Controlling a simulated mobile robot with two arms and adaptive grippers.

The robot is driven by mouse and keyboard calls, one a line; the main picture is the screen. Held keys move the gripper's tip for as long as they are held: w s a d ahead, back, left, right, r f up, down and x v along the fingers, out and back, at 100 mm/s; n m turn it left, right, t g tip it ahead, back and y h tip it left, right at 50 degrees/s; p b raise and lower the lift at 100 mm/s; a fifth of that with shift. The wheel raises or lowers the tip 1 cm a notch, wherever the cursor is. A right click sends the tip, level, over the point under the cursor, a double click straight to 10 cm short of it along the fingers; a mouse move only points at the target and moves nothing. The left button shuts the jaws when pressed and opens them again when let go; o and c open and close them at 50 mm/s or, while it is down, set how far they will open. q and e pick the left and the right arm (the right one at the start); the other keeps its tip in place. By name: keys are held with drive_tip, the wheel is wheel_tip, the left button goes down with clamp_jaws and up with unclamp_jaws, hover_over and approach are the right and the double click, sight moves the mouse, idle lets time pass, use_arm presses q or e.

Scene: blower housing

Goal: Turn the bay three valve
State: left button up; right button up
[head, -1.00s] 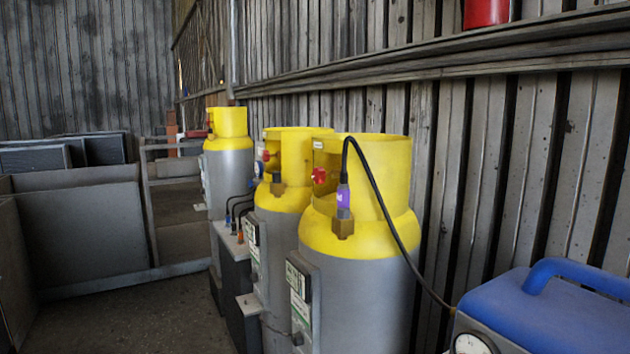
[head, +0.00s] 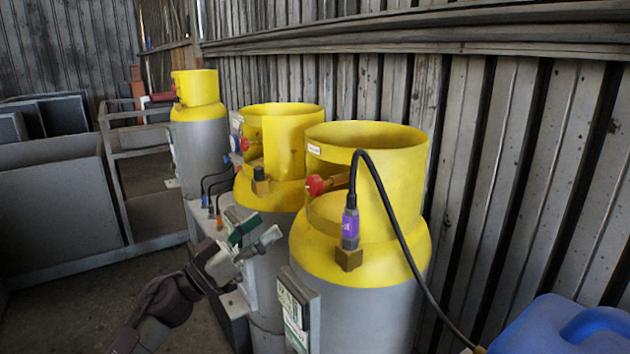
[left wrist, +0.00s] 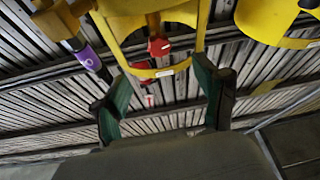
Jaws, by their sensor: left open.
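Three grey gas cylinders with yellow collars stand in a row, each with red at its collar. The nearest (head: 360,310) has a red valve knob (head: 316,185) on a brass stem in its collar opening, left of a purple hose connector (head: 350,222). The middle cylinder (head: 285,130) and the far cylinder (head: 200,145) stand behind. I cannot read any bay number. My left gripper (head: 258,232) is open and empty, left of the nearest cylinder and below its knob. In the left wrist view, a red knob (left wrist: 158,47) appears beyond and between the open fingers (left wrist: 163,82). My right gripper is not visible.
A black hose curves from the purple connector to a blue machine (head: 565,325) at the lower right. A slatted wall (head: 480,150) runs close behind the cylinders. Label boxes (head: 298,308) protrude at the cylinders' fronts. Grey panelled bins (head: 60,205) stand left, with open floor before them.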

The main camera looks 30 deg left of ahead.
sight(311, 190)
use_arm(q)
drive_tip(key=shift+h, duration=0.3)
drive_tip(key=p+x, duration=0.4)
drive_tip(key=x, duration=0.8)
drive_tip(key=shift+w+r, duration=0.25)
drive_tip(key=shift+r, duration=0.05)
drive_tip(key=shift+w+d+r+p, duration=0.1)
drive_tip(key=shift+w+d+p, duration=0.2)
drive_tip(key=shift+w, duration=0.3)
drive_tip(key=shift+c, duration=0.6)
drive_tip(key=c, duration=1)
